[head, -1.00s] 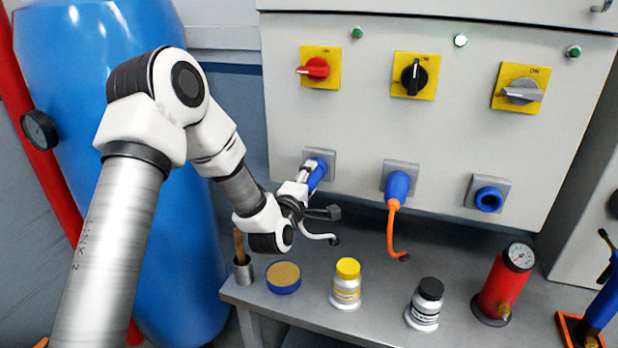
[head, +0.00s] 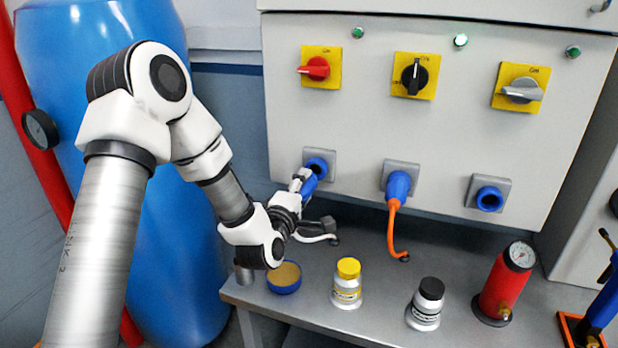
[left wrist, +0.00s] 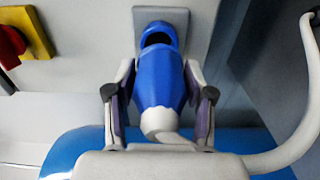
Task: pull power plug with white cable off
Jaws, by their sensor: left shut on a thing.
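The blue power plug (head: 309,186) with the white cable (head: 318,239) is between the fingers of my left gripper (head: 303,182). In the left wrist view, both fingers close around the blue plug body (left wrist: 160,82), and the white cable (left wrist: 292,145) curves off to the right. The left blue socket (head: 318,165) on the grey panel shows its dark opening above the plug; it also shows in the left wrist view (left wrist: 158,32). The plug sits just in front of and below this opening, drawn back from it. I cannot tell whether its hidden tip still overlaps the rim.
A blue plug with an orange cable (head: 397,187) sits in the middle socket. The right socket (head: 489,198) is empty. On the table (head: 385,290) stand a yellow-capped bottle (head: 347,284), a black-capped bottle (head: 425,304), a round tin (head: 285,278) and a red gauge cylinder (head: 505,286).

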